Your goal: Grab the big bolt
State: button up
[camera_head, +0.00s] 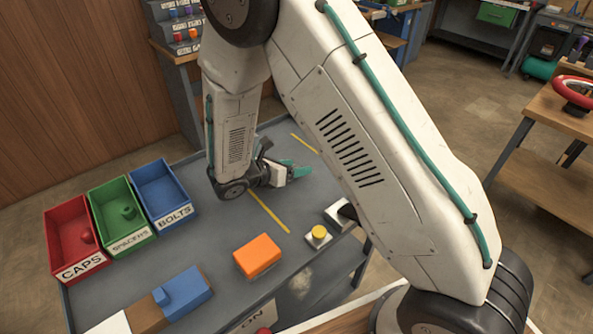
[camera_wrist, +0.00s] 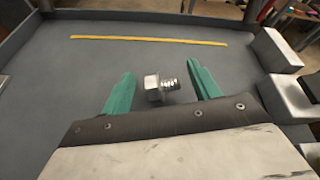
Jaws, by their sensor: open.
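In the wrist view a silver bolt (camera_wrist: 160,88) with a hex head and a short threaded shank lies on the grey table. The head is on the left and the threads point right. My gripper (camera_wrist: 162,80) is open, with one teal finger on each side of the bolt. The bolt shows between the fingers; I cannot tell its depth relative to the fingertips. In the head view my gripper (camera_head: 293,168) is low over the table, and the bolt is hidden there.
A yellow line (camera_wrist: 150,40) crosses the table (camera_head: 215,245). Bins for caps (camera_head: 72,233), spacers (camera_head: 122,213) and bolts (camera_head: 164,191) stand at the left. An orange block (camera_head: 257,256), a blue block (camera_head: 183,291) and a yellow button (camera_head: 319,233) are nearer. Metal blocks (camera_wrist: 288,98) stand right of my gripper.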

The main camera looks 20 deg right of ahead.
jog(key=shift+w+d+f, duration=0.1)
jog(key=shift+d+f, duration=0.05)
jog(key=shift+d, duration=0.2)
jog(key=c, duration=1.1)
